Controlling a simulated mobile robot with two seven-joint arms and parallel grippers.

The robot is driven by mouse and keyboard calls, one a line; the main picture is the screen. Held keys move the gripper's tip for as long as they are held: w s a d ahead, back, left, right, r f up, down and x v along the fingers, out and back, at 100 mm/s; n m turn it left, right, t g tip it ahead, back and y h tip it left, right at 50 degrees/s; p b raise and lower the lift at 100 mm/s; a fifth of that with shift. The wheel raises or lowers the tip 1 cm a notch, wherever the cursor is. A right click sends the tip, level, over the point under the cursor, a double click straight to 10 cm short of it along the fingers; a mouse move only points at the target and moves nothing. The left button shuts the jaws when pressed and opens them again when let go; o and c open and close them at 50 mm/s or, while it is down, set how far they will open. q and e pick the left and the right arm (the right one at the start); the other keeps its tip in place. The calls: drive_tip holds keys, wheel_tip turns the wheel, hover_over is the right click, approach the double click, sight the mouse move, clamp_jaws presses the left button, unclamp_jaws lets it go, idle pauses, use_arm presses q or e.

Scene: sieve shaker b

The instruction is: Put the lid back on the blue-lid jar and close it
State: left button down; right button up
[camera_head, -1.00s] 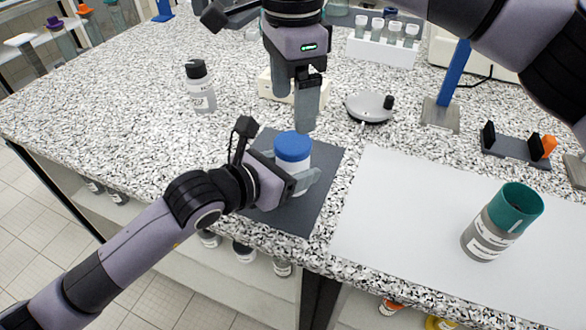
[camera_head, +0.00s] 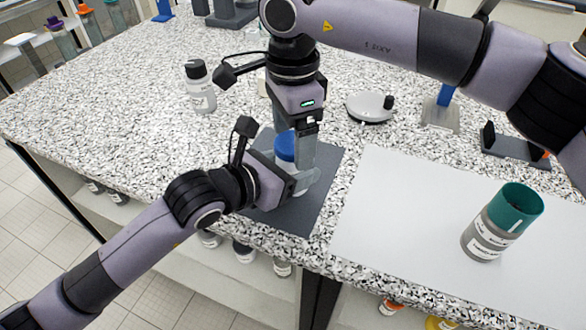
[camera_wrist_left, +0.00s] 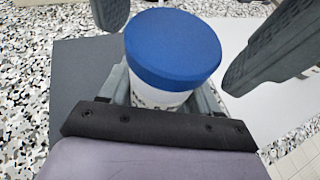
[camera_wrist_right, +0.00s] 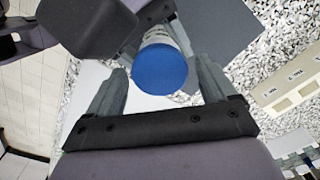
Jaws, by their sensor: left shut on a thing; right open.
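The blue-lid jar stands upright on a dark grey mat (camera_head: 310,195), with its blue lid (camera_head: 287,147) on top. The lid also shows in the left wrist view (camera_wrist_left: 173,46) and in the right wrist view (camera_wrist_right: 160,69). My left gripper (camera_head: 300,183) is shut on the white jar body (camera_wrist_left: 160,97) from the side, below the lid. My right gripper (camera_head: 297,150) points down from above, open, with its fingers on either side of the lid. In the right wrist view, gaps show between lid and fingers. Whether the lid is fully closed cannot be told.
A grey jar with a green lid (camera_head: 491,222) stands on a white sheet (camera_head: 390,215) at the right. A white bottle with a black cap (camera_head: 201,88) stands behind left. A round grey device (camera_head: 369,106) and a blue-post stand (camera_head: 441,108) are behind.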

drive_tip(key=shift+f, duration=0.3)
drive_tip(key=c, duration=1.1)
drive_tip(key=shift+m, duration=1.6)
drive_tip(key=o, duration=1.2)
